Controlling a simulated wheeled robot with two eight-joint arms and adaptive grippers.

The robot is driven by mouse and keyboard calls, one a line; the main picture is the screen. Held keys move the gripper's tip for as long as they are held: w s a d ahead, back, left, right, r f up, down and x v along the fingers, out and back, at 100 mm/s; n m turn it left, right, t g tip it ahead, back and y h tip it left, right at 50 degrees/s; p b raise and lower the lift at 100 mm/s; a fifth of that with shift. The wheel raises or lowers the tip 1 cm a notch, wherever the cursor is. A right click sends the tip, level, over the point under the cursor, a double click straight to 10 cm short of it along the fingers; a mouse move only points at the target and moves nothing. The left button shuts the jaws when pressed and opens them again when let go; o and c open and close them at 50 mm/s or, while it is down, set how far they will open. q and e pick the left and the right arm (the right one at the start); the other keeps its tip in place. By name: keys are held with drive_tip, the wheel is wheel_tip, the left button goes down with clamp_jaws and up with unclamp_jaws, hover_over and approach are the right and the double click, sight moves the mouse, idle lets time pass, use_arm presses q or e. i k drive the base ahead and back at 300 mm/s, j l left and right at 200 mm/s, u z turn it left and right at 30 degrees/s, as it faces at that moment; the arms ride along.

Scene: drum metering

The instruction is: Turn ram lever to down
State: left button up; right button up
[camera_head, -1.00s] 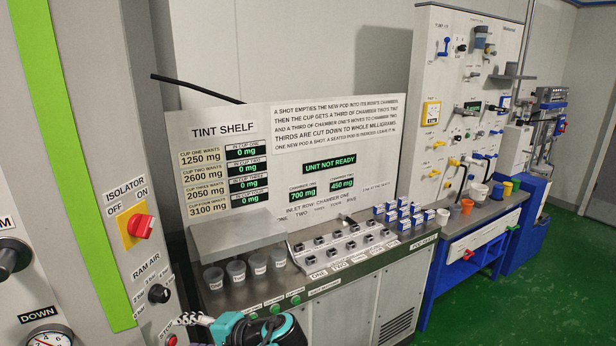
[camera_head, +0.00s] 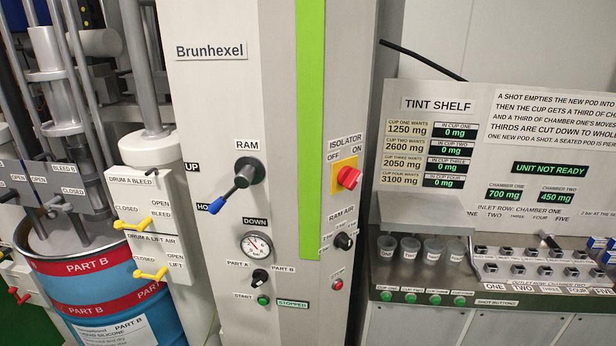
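The ram lever (camera_head: 243,178) is on the grey Brunhexel cabinet in the middle of the view, under the RAM label. It has a round dark hub and an arm with a blue tip (camera_head: 216,206). The arm slants down and left, and its tip lies over the HO... label, covering part of it. The UP label (camera_head: 192,167) is up and left of the hub. The DOWN label (camera_head: 256,221) is below the hub, above a round gauge (camera_head: 256,245). Neither of my grippers is in view.
A red isolator knob (camera_head: 348,178) and the black ram air knob (camera_head: 343,241) are to the right of the lever. A part A/part B selector (camera_head: 260,277) is below. Yellow drum valves (camera_head: 133,224) and the Part B drum (camera_head: 115,300) stand left, the tint shelf (camera_head: 440,104) right.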

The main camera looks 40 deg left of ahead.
sight(243, 180)
drive_tip(key=j+u, duration=0.1)
drive_tip(key=u, duration=0.3)
drive_tip(key=k+j+u, duration=0.1)
drive_tip(key=u, duration=0.35)
drive_tip(key=j+u, duration=0.1)
drive_tip(key=u, duration=0.3)
drive_tip(key=j+u, duration=0.15)
drive_tip(key=u, duration=0.25)
drive_tip(key=k, duration=0.05)
